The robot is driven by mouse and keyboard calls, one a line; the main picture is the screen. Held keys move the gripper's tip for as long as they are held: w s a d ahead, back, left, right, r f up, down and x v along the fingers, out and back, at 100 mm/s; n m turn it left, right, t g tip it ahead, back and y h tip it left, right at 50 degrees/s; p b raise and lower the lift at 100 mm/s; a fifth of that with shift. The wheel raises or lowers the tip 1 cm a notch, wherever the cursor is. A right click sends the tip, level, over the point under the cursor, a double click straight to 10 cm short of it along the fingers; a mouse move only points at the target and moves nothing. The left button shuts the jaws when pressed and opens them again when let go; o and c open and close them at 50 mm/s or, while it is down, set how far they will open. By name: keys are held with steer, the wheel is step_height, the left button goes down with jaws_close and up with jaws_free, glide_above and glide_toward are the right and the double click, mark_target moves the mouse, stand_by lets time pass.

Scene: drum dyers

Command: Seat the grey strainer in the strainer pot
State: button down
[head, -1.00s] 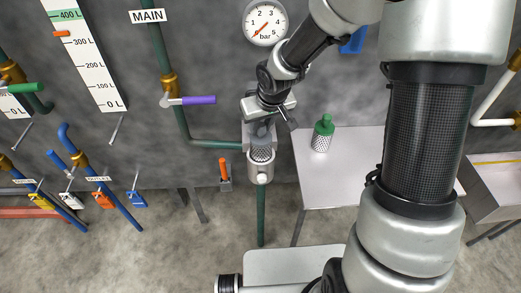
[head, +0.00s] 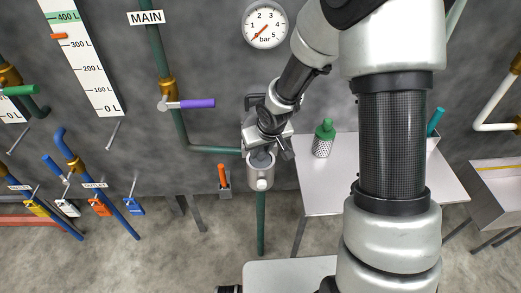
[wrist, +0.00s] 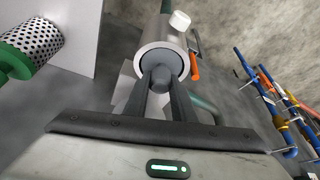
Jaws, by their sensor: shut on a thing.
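The strainer pot (head: 260,178) is a metal cylinder with a white knob, fixed on a green pipe at the wall; it also shows in the wrist view (wrist: 153,32). The grey strainer (head: 261,157) is down inside the pot, with only its grey top and knob in sight; the wrist view shows this top (wrist: 161,72) at the pot's mouth. My gripper (wrist: 163,85) is shut on the grey strainer's knob, right above the pot's mouth. The strainer's mesh body is hidden in the pot, and whether it rests on the bottom cannot be told.
A green-topped strainer (head: 323,138) stands on the white table (head: 340,185) to the right. A purple-handled valve (head: 190,104) and a pressure gauge (head: 265,25) are on the wall.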

steer(key=c, duration=1.5)
jaws_free()
steer(key=shift+s+d+r+p, duration=0.1)
steer(key=shift+s+r+p, duration=0.05)
steer(key=shift+r+p, duration=0.4)
steer(key=p+v, duration=0.3)
steer(key=v, duration=0.8)
